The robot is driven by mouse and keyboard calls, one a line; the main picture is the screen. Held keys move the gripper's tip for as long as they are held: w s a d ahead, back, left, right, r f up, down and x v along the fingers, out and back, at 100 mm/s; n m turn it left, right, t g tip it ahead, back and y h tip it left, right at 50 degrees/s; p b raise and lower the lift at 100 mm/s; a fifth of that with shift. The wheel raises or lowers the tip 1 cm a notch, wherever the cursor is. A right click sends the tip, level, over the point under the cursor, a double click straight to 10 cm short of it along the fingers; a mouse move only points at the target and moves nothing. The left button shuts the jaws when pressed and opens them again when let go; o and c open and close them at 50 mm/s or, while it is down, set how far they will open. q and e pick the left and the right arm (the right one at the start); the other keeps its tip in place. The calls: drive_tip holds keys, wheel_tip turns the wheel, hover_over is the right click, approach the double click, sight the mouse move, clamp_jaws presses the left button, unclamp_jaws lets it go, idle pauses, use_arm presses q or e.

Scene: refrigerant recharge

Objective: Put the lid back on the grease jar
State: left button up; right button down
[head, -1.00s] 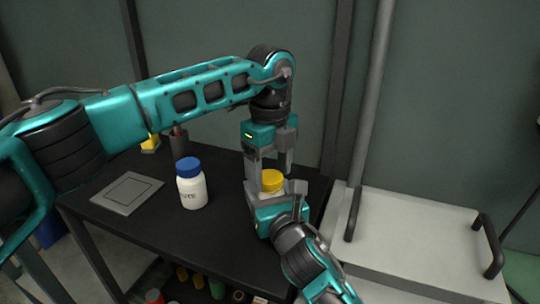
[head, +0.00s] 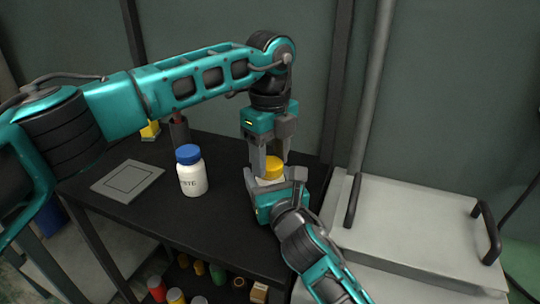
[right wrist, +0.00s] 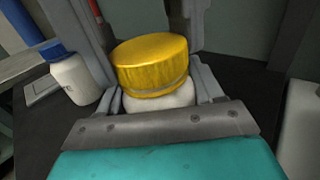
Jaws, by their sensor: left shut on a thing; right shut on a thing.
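The grease jar is white with a yellow lid (head: 273,167) at its mouth, near the right end of the black table. The right wrist view shows the lid (right wrist: 150,65) on top of the white jar (right wrist: 160,98), with a thin greyish band at its lower edge. I cannot tell whether it is fully seated. My right gripper (head: 274,182) is shut on the jar from the front, hiding most of its body. My left gripper (head: 272,162) points down from above, shut on the lid with a finger at each side.
A white bottle with a blue cap (head: 191,172) stands left of the jar. A flat grey plate (head: 128,180) lies further left. A dark cup (head: 179,132) stands at the back. A pale chest with black handles (head: 420,225) is at right. Several items sit on the shelf below.

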use_arm(q)
drive_tip(key=m, duration=0.4)
use_arm(e)
drive_tip(key=shift+f, duration=0.1)
use_arm(q)
drive_tip(key=m, duration=0.3)
drive_tip(key=shift+m, duration=0.3)
drive_tip(key=m, duration=0.3)
drive_tip(key=shift+m, duration=0.3)
drive_tip(key=m, duration=0.3)
drive_tip(key=shift+m, duration=0.4)
drive_tip(key=m, duration=1)
drive_tip(key=shift+m, duration=0.4)
drive_tip(key=m, duration=0.5)
drive_tip(key=o, duration=1.2)
drive_tip(key=shift+o, duration=0.2)
